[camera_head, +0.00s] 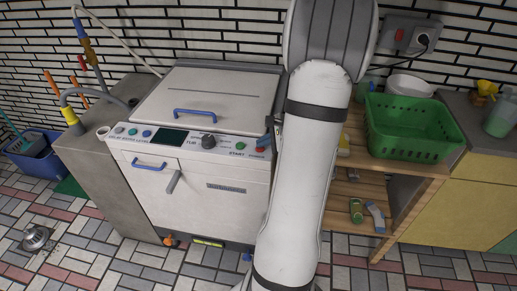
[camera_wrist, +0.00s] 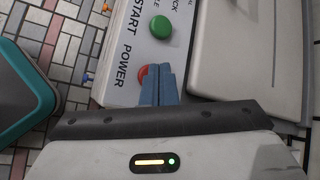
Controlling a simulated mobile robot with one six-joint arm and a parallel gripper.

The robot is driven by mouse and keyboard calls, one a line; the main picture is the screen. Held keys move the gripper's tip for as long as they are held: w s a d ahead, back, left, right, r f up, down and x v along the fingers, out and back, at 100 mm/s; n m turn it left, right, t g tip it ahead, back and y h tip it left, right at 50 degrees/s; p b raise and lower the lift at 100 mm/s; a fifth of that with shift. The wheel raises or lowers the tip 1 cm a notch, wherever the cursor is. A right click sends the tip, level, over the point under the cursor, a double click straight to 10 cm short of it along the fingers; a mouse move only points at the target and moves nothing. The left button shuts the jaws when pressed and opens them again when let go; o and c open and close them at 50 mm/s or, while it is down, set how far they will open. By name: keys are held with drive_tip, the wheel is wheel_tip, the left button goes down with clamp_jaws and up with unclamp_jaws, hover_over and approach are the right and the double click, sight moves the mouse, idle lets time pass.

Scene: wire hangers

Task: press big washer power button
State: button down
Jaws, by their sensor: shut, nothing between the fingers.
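The big washer (camera_head: 222,178) is a white top-lid machine with a sloped control panel. Its red power button (camera_head: 260,150) is at the right end of the panel, close to my arm. In the wrist view the red power button (camera_wrist: 142,73) sits beside the word POWER, its right part covered by the fingers. My gripper (camera_wrist: 158,72) is shut and empty, its blue fingertips over or right beside the button. I cannot tell whether they touch it. In the head view my arm hides most of the gripper.
A green start button (camera_wrist: 160,27) is close to the red one. The washer lid (camera_head: 215,95) is closed. A wooden shelf (camera_head: 350,190) with a green basket (camera_head: 410,128) stands to the right. A grey counter block (camera_head: 95,165) is on the left.

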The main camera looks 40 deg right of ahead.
sight(263, 149)
idle(0.4)
drive_tip(key=shift+r+p, duration=0.45)
drive_tip(key=shift+r, duration=0.3)
drive_tip(key=shift+r, duration=0.1)
wheel_tip(263, 149, up, 5)
drive_tip(key=p, duration=0.3)
drive_tip(key=shift+p, duration=0.3)
idle(0.6)
